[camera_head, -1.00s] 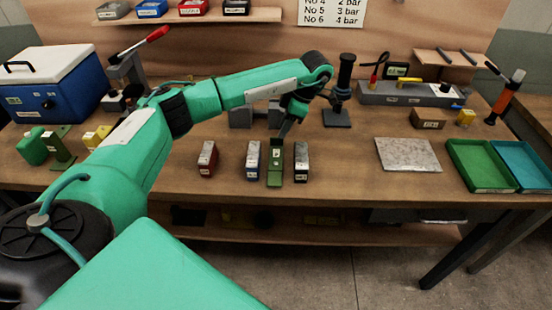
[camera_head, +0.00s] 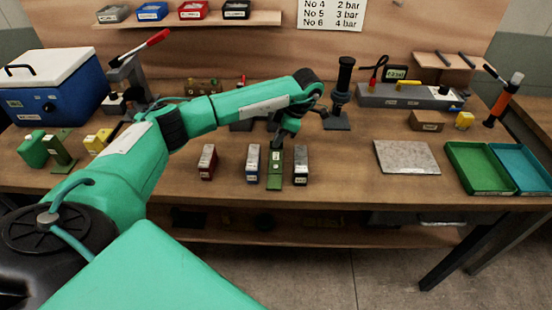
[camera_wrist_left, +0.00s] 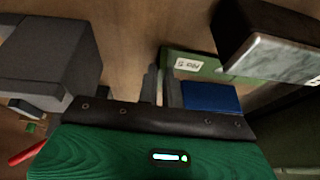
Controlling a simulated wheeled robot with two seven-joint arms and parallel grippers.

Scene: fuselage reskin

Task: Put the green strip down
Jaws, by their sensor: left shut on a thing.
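The green strip (camera_head: 274,170) is at the middle of the bench near its front edge, between a blue block (camera_head: 253,163) and a black block (camera_head: 301,164). My left gripper (camera_head: 278,145) reaches down to the strip's far end and is shut on it. In the left wrist view my gripper's fingers (camera_wrist_left: 161,88) are beside the green strip (camera_wrist_left: 205,66), which carries a "No 5" label. Whether the strip's underside touches the bench is hard to tell. My right gripper is not in view.
A red block (camera_head: 207,162) stands left of the blue one. A grey plate (camera_head: 407,157) lies to the right, then a green tray (camera_head: 480,167) and a teal tray (camera_head: 521,167). A black post stand (camera_head: 340,95) is behind. Bench between the black block and plate is clear.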

